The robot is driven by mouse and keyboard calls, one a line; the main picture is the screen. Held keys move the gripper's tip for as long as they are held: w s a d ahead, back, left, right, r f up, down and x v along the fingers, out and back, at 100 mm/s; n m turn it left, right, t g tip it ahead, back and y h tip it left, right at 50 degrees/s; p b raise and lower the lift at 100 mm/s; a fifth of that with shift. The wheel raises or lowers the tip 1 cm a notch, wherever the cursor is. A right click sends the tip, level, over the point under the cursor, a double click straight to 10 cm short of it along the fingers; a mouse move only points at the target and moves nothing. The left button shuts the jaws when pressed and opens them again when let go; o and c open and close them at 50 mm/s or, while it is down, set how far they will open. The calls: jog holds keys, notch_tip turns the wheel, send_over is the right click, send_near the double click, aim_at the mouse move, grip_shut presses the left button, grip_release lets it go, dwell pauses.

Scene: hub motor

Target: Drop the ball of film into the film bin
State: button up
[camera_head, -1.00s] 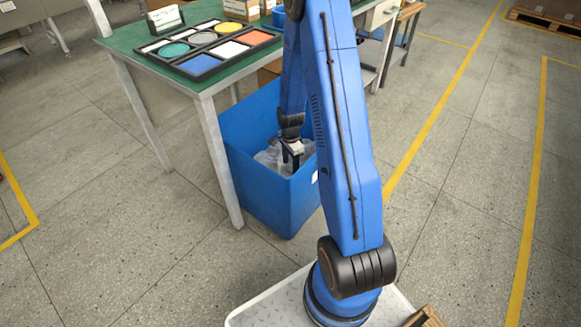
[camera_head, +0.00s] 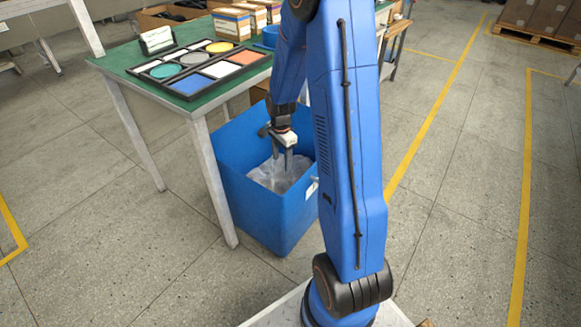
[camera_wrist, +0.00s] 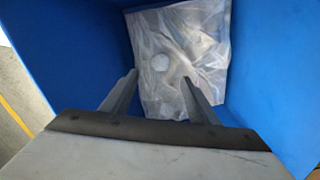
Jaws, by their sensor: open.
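The film bin (camera_head: 270,213) is a deep blue open box on the floor beside the green-topped table. Crumpled translucent film (camera_head: 281,175) lies inside it, and in the wrist view the film spreads over the bin's bottom. A pale round lump (camera_wrist: 160,63) lies on that film; it looks like the ball of film. My gripper (camera_head: 283,155) is over the bin's opening, pointing down. In the wrist view its two fingers (camera_wrist: 157,92) are apart with nothing between them, and the lump lies beyond their tips. The bin's blue walls (camera_wrist: 268,70) surround the view.
The green table (camera_head: 128,58) stands behind and left of the bin, its white front leg (camera_head: 212,180) close to the bin. A black tray of coloured discs and squares (camera_head: 188,66) and several small boxes (camera_head: 240,20) are on it.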

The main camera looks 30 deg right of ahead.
jog(key=s+a+r+n+t, duration=0.1)
jog(key=s+a+r+n, duration=0.4)
jog(key=r, duration=0.5)
jog(key=s+a+r+n+t, duration=0.1)
jog(key=s+a+r+n, duration=0.25)
jog(key=s+r, duration=0.45)
jog(key=s+a+r+n+t, duration=0.1)
jog(key=s+a+r+n, duration=0.2)
jog(key=s, duration=0.5)
jog(key=s+a+r+n+t, duration=0.1)
jog(key=s+a+r+n, duration=0.2)
jog(key=s+r+n, duration=0.3)
jog(key=s+r, duration=0.1)
jog(key=s, duration=0.2)
jog(key=shift+a+t, duration=0.15)
jog(key=shift+t, duration=0.15)
